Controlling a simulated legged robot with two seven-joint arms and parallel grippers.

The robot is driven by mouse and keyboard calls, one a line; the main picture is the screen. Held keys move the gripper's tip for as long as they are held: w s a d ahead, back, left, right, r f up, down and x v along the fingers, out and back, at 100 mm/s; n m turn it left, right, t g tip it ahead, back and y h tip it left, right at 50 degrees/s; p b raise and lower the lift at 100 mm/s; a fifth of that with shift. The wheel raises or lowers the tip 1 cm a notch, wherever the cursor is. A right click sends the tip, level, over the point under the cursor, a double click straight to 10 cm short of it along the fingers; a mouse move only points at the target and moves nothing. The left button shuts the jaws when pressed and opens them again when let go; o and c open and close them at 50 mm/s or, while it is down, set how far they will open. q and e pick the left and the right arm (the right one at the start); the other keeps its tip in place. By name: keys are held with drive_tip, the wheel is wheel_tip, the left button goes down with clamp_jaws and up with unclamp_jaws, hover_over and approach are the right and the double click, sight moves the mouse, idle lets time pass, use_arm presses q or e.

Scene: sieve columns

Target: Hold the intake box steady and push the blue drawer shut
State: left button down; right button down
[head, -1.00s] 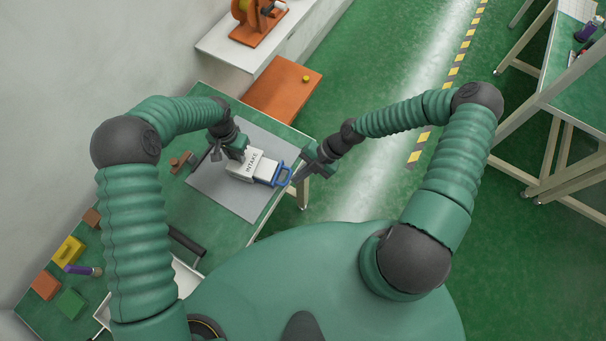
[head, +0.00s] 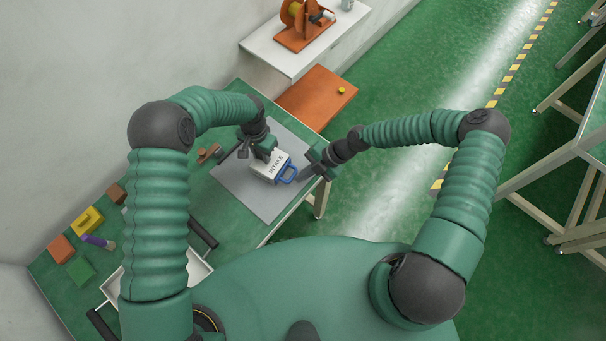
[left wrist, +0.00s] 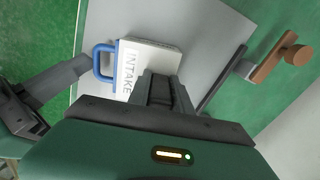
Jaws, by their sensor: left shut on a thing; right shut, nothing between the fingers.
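The white intake box (head: 264,168), lettered INTAKE, lies on a grey mat (head: 240,190). My left gripper (head: 265,155) is shut on the box from its far side; the fingers and box also show in the left wrist view (left wrist: 133,64). The blue drawer (head: 287,174) shows as a blue front and loop handle close against the box's right end; it also shows in the left wrist view (left wrist: 97,62). My right gripper (head: 303,177) is shut and empty, its tips at the handle. I cannot tell whether they touch it.
The mat lies on a green table (head: 180,235). A brown wooden piece (head: 209,152) lies behind the mat; it is bigger in the left wrist view. Coloured blocks and a white tray (head: 200,272) are at the left. An orange board (head: 315,98) with a yellow knob stands beyond.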

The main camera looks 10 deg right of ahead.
use_arm(q)
drive_tip(key=shift+s+d, duration=0.15)
drive_tip(key=shift+d, duration=0.05)
use_arm(e)
drive_tip(key=shift+s+d+f, duration=0.15)
drive_tip(key=shift+s+d, duration=0.3)
drive_tip(key=shift+d, duration=0.1)
drive_tip(key=shift+s+d+f, duration=0.15)
drive_tip(key=shift+s+d, duration=0.3)
drive_tip(key=shift+d, duration=0.05)
use_arm(q)
drive_tip(key=shift+a, duration=0.1)
use_arm(e)
drive_tip(key=v, duration=1)
drive_tip(key=shift+s+d, duration=0.35)
drive_tip(key=shift+s, duration=0.05)
drive_tip(key=shift+f, duration=0.1)
use_arm(q)
drive_tip(key=c, duration=1.1)
unclamp_jaws()
